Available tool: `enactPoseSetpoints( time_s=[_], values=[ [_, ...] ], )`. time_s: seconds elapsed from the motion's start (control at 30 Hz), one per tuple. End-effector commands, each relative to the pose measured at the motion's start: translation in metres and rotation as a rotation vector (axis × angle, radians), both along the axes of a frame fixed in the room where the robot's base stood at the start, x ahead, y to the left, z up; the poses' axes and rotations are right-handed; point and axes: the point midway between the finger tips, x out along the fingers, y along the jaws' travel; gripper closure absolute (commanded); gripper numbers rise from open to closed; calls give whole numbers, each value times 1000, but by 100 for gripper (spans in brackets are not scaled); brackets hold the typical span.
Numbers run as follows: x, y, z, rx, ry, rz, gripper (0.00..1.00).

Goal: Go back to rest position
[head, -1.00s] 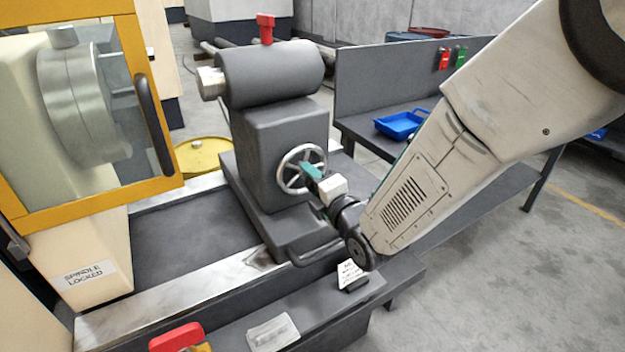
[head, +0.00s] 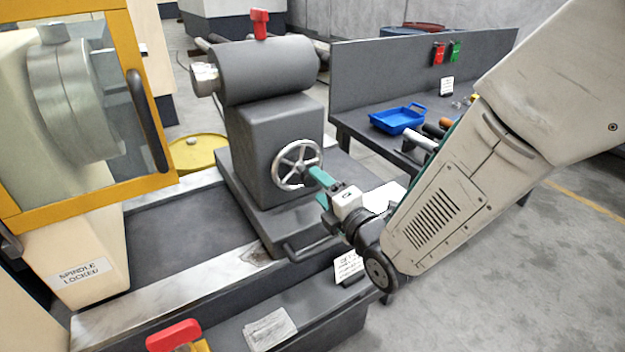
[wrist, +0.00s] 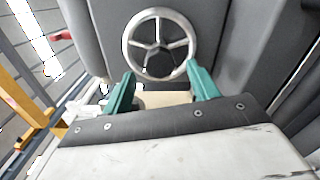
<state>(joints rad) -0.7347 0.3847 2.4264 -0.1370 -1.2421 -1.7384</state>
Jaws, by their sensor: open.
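My gripper (head: 318,184) is in front of the tailstock handwheel (head: 297,165), to its right in the head view. In the wrist view, the two green fingers (wrist: 160,88) are spread apart with nothing between them. The silver spoked handwheel (wrist: 160,44) shows ahead of and above the fingertips there. The fingers look clear of the rim in the wrist view. In the head view one fingertip overlaps the wheel's right side, and I cannot tell the exact gap.
The grey tailstock (head: 272,135) stands on the lathe bed (head: 180,235). A yellow-framed door (head: 163,190) is at left. A workbench (head: 415,75) with a blue tray (head: 398,119) stands behind my arm. Open floor lies at right.

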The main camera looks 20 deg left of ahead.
Motion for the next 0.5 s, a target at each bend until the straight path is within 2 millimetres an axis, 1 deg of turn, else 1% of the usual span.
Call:
enactPoseSetpoints(
  time_s=[0.03,0.1,0.2,0.5],
  values=[
    [-4,-5,0,-1,1,0,41],
    [-8,-10,0,0,0,-1,41],
    [-11,-14,0,0,0,0,41],
    [-12,-14,0,0,0,0,41]
  ],
)
